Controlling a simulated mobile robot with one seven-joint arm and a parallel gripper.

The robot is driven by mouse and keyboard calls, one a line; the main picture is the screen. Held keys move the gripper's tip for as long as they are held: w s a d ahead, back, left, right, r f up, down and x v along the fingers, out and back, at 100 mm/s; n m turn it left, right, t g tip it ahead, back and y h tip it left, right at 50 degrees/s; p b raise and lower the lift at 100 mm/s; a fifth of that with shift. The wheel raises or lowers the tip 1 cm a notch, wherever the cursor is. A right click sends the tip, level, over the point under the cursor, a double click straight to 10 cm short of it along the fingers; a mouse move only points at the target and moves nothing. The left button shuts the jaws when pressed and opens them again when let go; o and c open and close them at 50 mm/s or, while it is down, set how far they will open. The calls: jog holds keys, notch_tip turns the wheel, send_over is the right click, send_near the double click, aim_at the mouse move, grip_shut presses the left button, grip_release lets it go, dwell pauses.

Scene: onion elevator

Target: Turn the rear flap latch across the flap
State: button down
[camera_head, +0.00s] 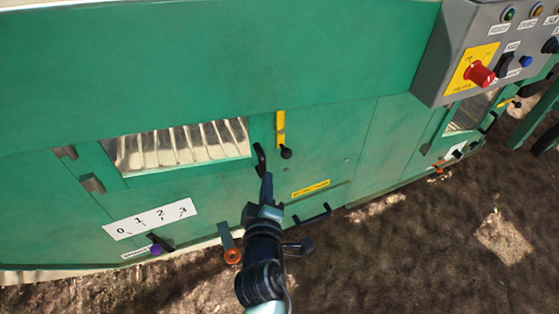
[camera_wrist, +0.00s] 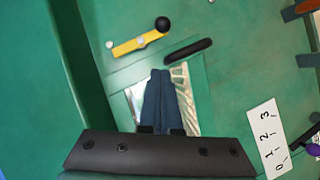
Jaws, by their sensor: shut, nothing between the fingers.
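A yellow latch bar (camera_head: 280,128) with a black knob (camera_head: 286,153) is on the green machine wall. It hangs nearly upright, knob down, just right of the flap (camera_head: 190,168), and does not cross it. The flap has a window (camera_head: 180,145) and a black handle (camera_head: 260,158). In the wrist view the latch (camera_wrist: 130,46) is above and left of the handle (camera_wrist: 188,51). My gripper (camera_head: 267,178) is shut and empty, just below the handle in the head view. In the wrist view its blue fingers (camera_wrist: 160,76) cover part of the window; contact cannot be told.
A grey control box (camera_head: 450,55) with a red button (camera_head: 479,74) juts out upper right. A white 0-to-3 scale (camera_head: 150,218) and a purple-knobbed lever (camera_head: 155,250) are lower left. An orange-ended lever (camera_head: 232,256) is beside my arm. Brown ground (camera_head: 430,250) is open lower right.

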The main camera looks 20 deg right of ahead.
aim_at(286, 158)
jog(key=w+d+f+b, duration=0.2)
jog(key=w+d+f, duration=0.1)
jog(key=w+d, duration=0.3)
jog(key=shift+w+f, duration=0.25)
jog(key=shift+w, duration=0.7)
jog(key=shift+d+f+n+t+b, duration=0.25)
jog(key=shift+n+b, duration=0.25)
jog(key=shift+b, duration=0.8)
jog(key=d+f+n+t+h+b, duration=0.1)
jog(key=n+b, duration=0.1)
jog(key=b, duration=0.3)
jog(key=shift+f, duration=0.15)
jog(key=shift+w+d+r+n+t+y+b, duration=0.1)
jog(key=shift+d+r+n+t+y+b, duration=0.55)
jog(key=shift+n+b, duration=2.05)
jog(key=shift+s+d+f+n+t+y+b, duration=0.15)
jog(key=shift+d+n+t+b, duration=1.15)
jog(key=shift+n+b, duration=1.45)
jog(key=shift+w+d+r+n+t+y+b, duration=0.15)
jog(key=shift+d+r+n+t+y+b, duration=0.3)
jog(key=shift+n+t+b, duration=1.6)
jog(key=shift+n+g+b, duration=0.65)
jog(key=shift+n+b, duration=0.05)
jog(key=shift+n, duration=0.1)
